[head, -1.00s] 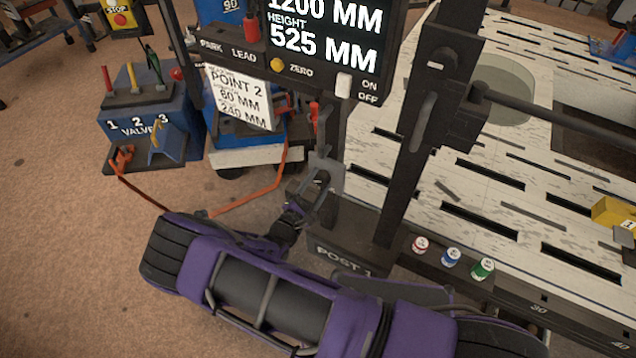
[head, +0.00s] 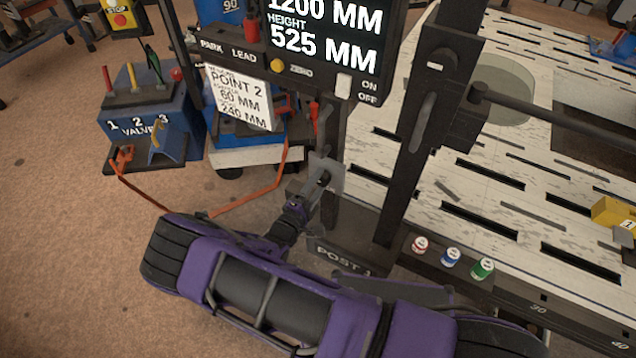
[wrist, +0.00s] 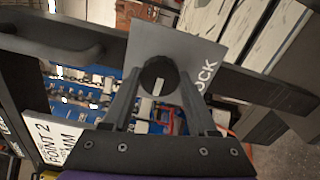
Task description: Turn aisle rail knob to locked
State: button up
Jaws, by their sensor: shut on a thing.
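The aisle rail knob (wrist: 157,72) is a round black knob with a pale mark, on a grey plate (wrist: 147,41) in the wrist view. Lettering ending in "OCK" runs along the plate's right side; its start is hidden behind my right finger. My gripper (wrist: 161,82) has one finger on each side of the knob and is shut on it. In the head view the plate (head: 330,166) is on the dark post, above the "POST 1" label, with my gripper (head: 318,184) against it. I cannot tell the knob's setting.
A display panel (head: 330,45) with buttons and a hanging "POINT 2" card (head: 240,97) stands above left of the plate. A dark upright (head: 415,130) and slotted bench (head: 510,180) are at right. Three small cans (head: 451,257) sit on the bench's edge. A blue valve box (head: 150,105) is left.

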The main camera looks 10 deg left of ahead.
dwell(0.3)
jog(key=o, duration=1.4)
jog(key=b+v, duration=0.1)
jog(key=v, duration=1.6)
jog(key=shift+s+a, duration=0.15)
jog(key=shift+s, duration=0.05)
